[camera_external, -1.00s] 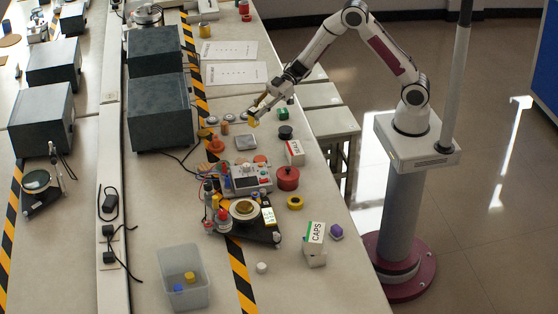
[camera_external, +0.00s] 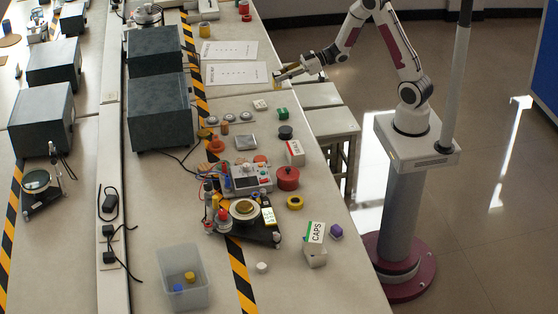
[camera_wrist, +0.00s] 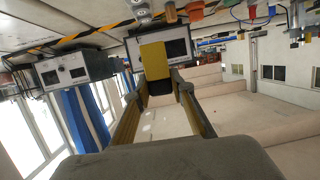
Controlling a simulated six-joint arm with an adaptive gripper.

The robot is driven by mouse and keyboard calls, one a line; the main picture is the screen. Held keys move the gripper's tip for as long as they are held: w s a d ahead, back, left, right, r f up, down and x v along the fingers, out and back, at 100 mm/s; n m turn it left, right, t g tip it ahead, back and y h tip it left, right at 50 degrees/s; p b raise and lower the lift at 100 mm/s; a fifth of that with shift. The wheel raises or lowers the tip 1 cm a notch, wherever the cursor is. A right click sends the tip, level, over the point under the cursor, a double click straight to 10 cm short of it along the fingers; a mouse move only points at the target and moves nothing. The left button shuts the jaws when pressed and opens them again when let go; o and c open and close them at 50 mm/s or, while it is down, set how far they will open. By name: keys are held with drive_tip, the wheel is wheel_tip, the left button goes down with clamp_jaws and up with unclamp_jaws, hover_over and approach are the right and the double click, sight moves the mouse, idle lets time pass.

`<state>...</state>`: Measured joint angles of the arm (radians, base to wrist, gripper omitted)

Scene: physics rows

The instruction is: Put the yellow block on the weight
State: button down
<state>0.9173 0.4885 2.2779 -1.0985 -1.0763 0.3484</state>
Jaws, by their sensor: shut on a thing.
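My gripper (camera_external: 279,75) is raised near the far right edge of the long bench. In the wrist view its two fingers (camera_wrist: 159,82) are shut on the yellow block (camera_wrist: 154,57), which sticks out past the fingertips. In the external view the block is too small to make out clearly. Several small grey-topped discs (camera_external: 228,117), which look like weights, stand in a row on the bench. A red knobbed cylinder (camera_external: 288,178) stands nearer the front. I cannot tell which of these is the weight. My gripper is apart from all of them.
A silver square plate (camera_external: 245,142), a green block (camera_external: 282,113) and a dark round piece (camera_external: 285,132) stand nearby. White sheets (camera_external: 236,74) lie behind. Dark grey boxes (camera_external: 160,110) stand to the left. A clear bin (camera_external: 183,282) is at the front.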

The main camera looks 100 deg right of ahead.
drive_tip(key=shift+s+a+f+m+h, duration=0.1)
drive_tip(key=shift+s+f+m+h, duration=0.15)
drive_tip(key=shift+s, duration=0.35)
drive_tip(key=shift+s+a+f+m+h, duration=0.15)
drive_tip(key=shift+s+f, duration=0.2)
drive_tip(key=shift+s, duration=0.25)
drive_tip(key=shift+d, duration=0.1)
hover_over(286, 110)
drive_tip(key=shift+f, duration=2.9)
drive_tip(key=shift+f, duration=2.1)
drive_tip(key=shift+f, duration=0.1)
